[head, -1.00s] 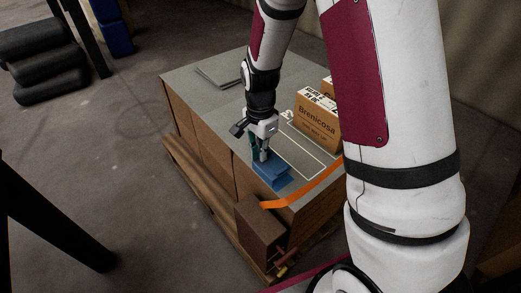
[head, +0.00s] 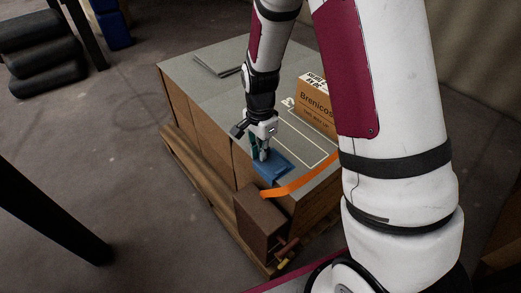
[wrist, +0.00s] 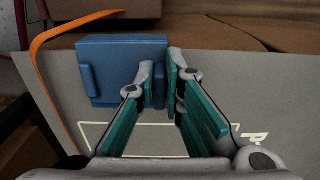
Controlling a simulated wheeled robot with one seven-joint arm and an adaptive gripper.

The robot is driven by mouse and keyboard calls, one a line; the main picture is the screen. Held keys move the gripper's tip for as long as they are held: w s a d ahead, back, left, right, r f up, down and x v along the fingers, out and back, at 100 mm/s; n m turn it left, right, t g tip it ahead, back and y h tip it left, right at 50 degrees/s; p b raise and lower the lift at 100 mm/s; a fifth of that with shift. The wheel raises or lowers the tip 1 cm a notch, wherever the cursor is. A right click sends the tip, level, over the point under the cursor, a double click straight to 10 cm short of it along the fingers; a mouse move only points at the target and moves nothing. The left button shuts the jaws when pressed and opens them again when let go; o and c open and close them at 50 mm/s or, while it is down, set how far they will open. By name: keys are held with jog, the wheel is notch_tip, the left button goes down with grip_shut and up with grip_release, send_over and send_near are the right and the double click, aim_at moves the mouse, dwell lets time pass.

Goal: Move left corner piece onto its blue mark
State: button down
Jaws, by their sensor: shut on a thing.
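The blue corner piece (head: 271,168) is at the near edge of the grey sheet on top of the stacked cartons, beside the orange strap. In the wrist view the blue piece (wrist: 115,65) shows as a broad plate with a raised rib on its face. My gripper (head: 260,157) is shut on a rib of the piece; its green-padded fingers also show in the wrist view (wrist: 160,72). I cannot tell whether the piece touches the sheet or hangs just above it. I cannot make out a separate blue mark.
An orange strap (head: 302,183) crosses the near edge, close to the piece. A Brenicosa carton (head: 315,103) stands at the right on the grey top (head: 215,95). A flat grey sheet lies at the far left.

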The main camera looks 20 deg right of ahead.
jog(key=c, duration=1.6)
grip_release()
jog(key=shift+r, duration=0.1)
